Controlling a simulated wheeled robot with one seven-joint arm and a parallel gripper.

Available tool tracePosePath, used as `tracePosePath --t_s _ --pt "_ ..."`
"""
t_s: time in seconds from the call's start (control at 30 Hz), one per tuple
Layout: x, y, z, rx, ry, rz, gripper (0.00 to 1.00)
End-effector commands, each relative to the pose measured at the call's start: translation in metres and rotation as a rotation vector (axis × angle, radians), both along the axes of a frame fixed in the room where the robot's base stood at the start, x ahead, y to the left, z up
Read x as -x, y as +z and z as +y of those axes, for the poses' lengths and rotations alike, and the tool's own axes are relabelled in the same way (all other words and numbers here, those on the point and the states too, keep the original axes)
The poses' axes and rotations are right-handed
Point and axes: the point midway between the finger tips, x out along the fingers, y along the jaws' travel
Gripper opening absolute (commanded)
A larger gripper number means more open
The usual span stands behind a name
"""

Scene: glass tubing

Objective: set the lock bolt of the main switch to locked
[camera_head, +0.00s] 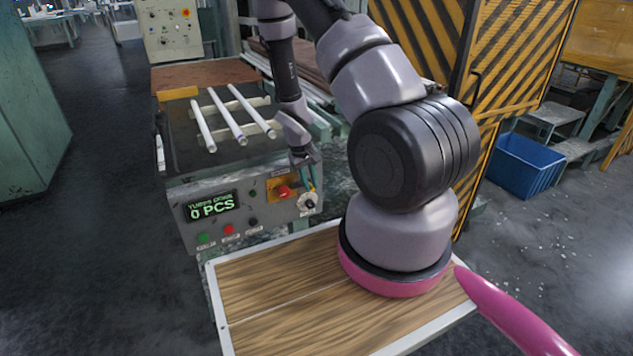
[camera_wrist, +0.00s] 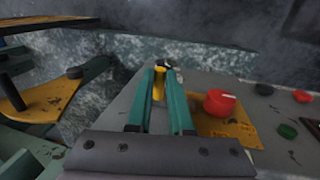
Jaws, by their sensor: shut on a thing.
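The main switch is a red knob (camera_head: 284,191) on a yellow plate on the front panel of a grey machine; it also shows in the wrist view (camera_wrist: 219,102). My gripper (camera_head: 311,182) reaches down to the panel just right of that plate. Its teal fingers (camera_wrist: 160,90) are shut on a yellow piece (camera_wrist: 158,85), which looks like the lock bolt. The fingers hide part of it, and I cannot tell its setting. A round pale dial (camera_head: 308,203) sits at the fingertips in the head view.
The panel has a green display (camera_head: 212,205) reading "0 PCS" and several coloured buttons (camera_head: 229,229). White tubes (camera_head: 238,117) lie on top of the machine. A yellow-black striped guard (camera_head: 490,90) stands at the right, with a blue bin (camera_head: 527,165) on the floor beyond.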

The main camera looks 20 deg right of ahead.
Motion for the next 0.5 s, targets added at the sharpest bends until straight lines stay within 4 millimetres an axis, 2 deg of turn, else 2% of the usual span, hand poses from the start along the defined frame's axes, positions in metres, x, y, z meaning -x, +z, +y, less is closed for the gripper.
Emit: tracePosePath --t_s 0.2,0.23,0.27,0.3,0.5 --pt "-0.0009 0.0003 0.0042 -0.005 0.005 -0.002 0.0" --pt "-0.0009 0.0003 0.0044 -0.005 0.005 -0.002 0.31" --pt "-0.0009 0.0003 0.0045 -0.005 0.005 -0.002 0.42" --pt "-0.0008 0.0003 0.0044 -0.005 0.005 -0.002 0.49" --pt "-0.0003 0.0001 0.0031 -0.004 0.004 -0.001 0.49"
